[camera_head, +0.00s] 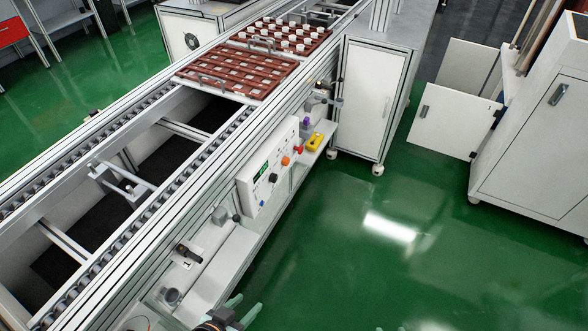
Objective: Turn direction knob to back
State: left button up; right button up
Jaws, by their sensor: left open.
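The white control panel (250,192) is mounted on the side of the conveyor, left of the picture's middle. It carries a small green display (261,171), a black knob (273,178), an orange button (285,161) and a blue button (262,204). The labels are too small to read, so I cannot tell for sure which control is the direction knob or which way it points. My left gripper (238,312) is at the bottom edge, with greenish fingers apart and empty. It is well below the panel and touches nothing that I can see.
The conveyor rail (190,165) runs diagonally beside the panel. Brown trays (237,73) sit on its far end, the farther one holding several white cups. A yellow box (314,141) is on a side ledge beyond the panel. A white cabinet (364,100) stands behind. The green floor at right is open.

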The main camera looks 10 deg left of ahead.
aim_at(273, 178)
jog(key=i+l, duration=0.8)
jog(key=i+l+u, duration=0.15)
jog(key=u, duration=1.2)
